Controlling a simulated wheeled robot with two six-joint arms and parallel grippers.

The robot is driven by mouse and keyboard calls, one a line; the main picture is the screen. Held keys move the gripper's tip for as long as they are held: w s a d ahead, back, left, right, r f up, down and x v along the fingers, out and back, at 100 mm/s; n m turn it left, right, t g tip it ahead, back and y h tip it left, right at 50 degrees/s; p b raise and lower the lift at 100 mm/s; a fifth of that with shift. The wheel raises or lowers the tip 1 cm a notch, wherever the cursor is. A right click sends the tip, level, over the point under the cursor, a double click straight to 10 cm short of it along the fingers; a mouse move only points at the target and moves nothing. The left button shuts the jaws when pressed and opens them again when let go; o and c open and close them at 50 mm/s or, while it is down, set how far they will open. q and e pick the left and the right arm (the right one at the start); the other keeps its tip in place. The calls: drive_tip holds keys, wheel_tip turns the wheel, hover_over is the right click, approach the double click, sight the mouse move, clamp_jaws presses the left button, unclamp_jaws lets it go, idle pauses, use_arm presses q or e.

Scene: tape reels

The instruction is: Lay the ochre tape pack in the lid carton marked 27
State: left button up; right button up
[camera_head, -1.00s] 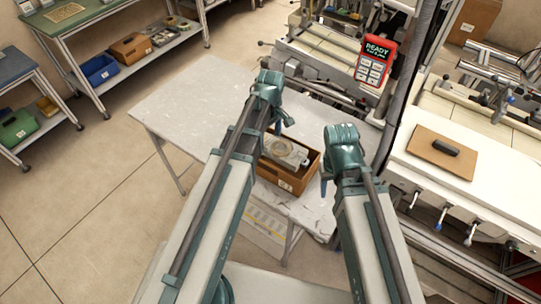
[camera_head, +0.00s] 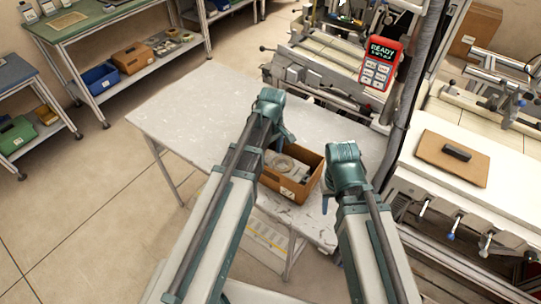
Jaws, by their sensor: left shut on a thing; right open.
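An open brown carton (camera_head: 291,193) stands on the grey table, with a small pale label on its front that is too small to read. A pale grey-tan tape pack (camera_head: 283,166) with a round reel shape shows inside its walls. My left gripper (camera_head: 284,143) is at the carton's back-left side, shut on a pack that its arm partly hides; this looks like the pale one. Its ochre colour is not clear. My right gripper (camera_head: 325,200) is open and empty, just right of the carton.
The table (camera_head: 190,110) is clear to the left and behind. A red handheld panel (camera_head: 380,62) stands at the back right. A brown board (camera_head: 452,157) lies on the white bench at right. Bins and reels (camera_head: 165,45) sit on a shelf at far left.

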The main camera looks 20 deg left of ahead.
use_arm(q)
drive_tip(key=shift+f, duration=0.1)
use_arm(e)
drive_tip(key=shift+f, duration=0.1)
use_arm(q)
drive_tip(key=shift+f+b, duration=0.5)
drive_tip(key=shift+b, duration=0.1)
use_arm(e)
drive_tip(key=shift+f, duration=0.5)
use_arm(q)
drive_tip(key=o, duration=1.3)
